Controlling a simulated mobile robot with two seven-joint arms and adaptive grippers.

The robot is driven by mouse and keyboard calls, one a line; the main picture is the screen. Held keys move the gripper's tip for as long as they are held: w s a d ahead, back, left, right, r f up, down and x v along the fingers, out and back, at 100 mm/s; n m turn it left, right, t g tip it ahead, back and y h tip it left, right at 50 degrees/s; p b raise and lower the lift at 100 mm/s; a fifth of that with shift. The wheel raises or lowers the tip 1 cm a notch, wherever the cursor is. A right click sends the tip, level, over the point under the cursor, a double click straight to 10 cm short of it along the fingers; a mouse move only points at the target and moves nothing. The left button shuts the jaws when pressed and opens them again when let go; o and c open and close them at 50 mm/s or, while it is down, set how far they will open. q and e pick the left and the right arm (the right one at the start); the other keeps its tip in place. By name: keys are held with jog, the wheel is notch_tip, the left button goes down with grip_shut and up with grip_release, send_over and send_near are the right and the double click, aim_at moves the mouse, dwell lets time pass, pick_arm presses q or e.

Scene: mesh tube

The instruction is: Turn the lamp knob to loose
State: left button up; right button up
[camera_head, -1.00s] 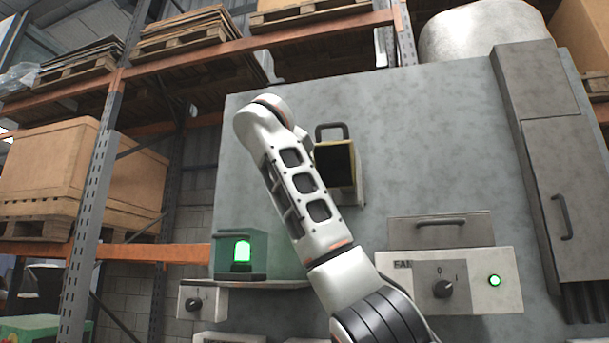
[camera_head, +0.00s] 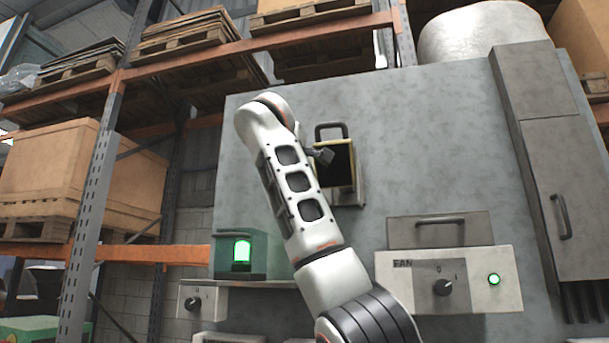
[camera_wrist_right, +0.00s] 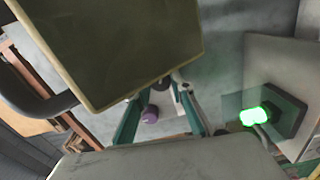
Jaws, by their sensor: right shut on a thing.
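The work lamp (camera_head: 339,165), a dark box with a yellow edge and a black handle on top, is mounted on the grey cabinet in the head view. In the right wrist view the lamp (camera_wrist_right: 125,50) fills the upper left. My right gripper (camera_wrist_right: 168,88) has its teal fingers reaching up to the lamp's lower edge. Their tips are partly hidden there. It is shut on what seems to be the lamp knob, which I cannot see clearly. A small dark part (camera_head: 322,155) shows between my arm and the lamp. My left gripper is not in view.
A box with a glowing green light (camera_head: 242,252) stands on a ledge at left, above a small knob panel (camera_head: 203,301). A FAN panel (camera_head: 480,280) is at lower right. A cabinet handle (camera_head: 562,216) sticks out at far right. Shelving (camera_head: 90,190) stands at left.

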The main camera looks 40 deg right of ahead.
jog(key=shift+n, duration=0.3)
jog(key=o, duration=1.1)
jog(key=v, duration=1.2)
